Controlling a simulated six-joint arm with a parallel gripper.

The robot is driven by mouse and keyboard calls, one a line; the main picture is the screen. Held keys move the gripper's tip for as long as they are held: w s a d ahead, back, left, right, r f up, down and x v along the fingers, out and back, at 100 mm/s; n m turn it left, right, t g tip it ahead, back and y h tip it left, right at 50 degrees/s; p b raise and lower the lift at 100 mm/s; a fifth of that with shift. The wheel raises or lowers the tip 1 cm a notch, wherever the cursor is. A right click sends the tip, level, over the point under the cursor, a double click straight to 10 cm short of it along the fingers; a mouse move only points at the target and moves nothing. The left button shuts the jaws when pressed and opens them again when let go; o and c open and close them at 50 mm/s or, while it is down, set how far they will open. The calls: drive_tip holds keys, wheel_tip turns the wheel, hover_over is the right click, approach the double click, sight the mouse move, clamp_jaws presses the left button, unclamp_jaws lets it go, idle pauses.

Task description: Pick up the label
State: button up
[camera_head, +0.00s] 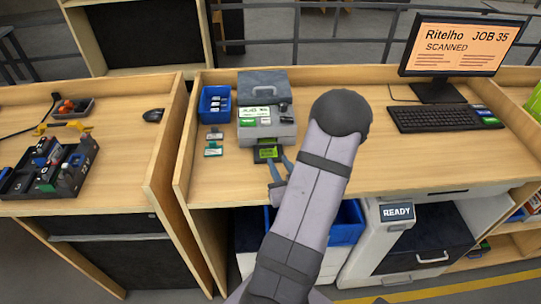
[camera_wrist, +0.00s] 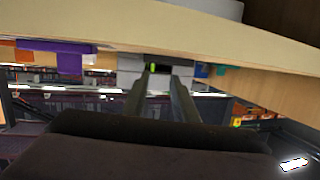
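A grey label printer (camera_head: 268,128) stands on the wooden counter. A small dark piece with a bright green face (camera_head: 268,153) is at its front; I cannot tell whether this is the label or part of the printer. My gripper (camera_head: 279,168) is just in front of this piece, with its two fingers apart and nothing seen between them. In the wrist view the open fingers (camera_wrist: 162,82) point at the grey printer front (camera_wrist: 130,68), where a dark slot with a green mark (camera_wrist: 153,67) shows between the tips. My arm hides part of the counter.
A blue bin (camera_head: 215,104) and two small green-and-white pieces (camera_head: 213,151) lie left of the printer. A keyboard (camera_head: 432,118) and a monitor (camera_head: 462,48) reading "Ritelho JOB 35 SCANNED" stand to the right. A wooden divider (camera_head: 168,150) rises at the left.

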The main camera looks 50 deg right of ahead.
sight(277, 156)
drive_tip(key=shift+s+d+h, duration=0.3)
drive_tip(key=shift+s+d, duration=0.05)
drive_tip(key=shift+s, duration=0.4)
drive_tip(key=shift+w+d+f+p, duration=0.1)
drive_tip(key=shift+w+d+p, duration=0.25)
drive_tip(key=shift+w, duration=0.3)
drive_tip(key=shift+w+d+f, duration=0.15)
drive_tip(key=shift+w+d, duration=0.1)
drive_tip(key=shift+w, duration=0.05)
drive_tip(key=shift+w+d+p, duration=0.1)
drive_tip(key=shift+w+p, duration=0.1)
drive_tip(key=shift+p, duration=0.15)
drive_tip(key=x, duration=0.1)
drive_tip(key=p+x, duration=0.2)
drive_tip(key=shift+w+d+r, duration=0.25)
drive_tip(key=shift+w+r, duration=0.05)
drive_tip(key=shift+w, duration=0.05)
drive_tip(key=shift+w+d+f, duration=0.2)
drive_tip(key=shift+w+d, duration=0.05)
drive_tip(key=shift+w, duration=0.1)
drive_tip(key=shift+c, duration=0.6)
clamp_jaws()
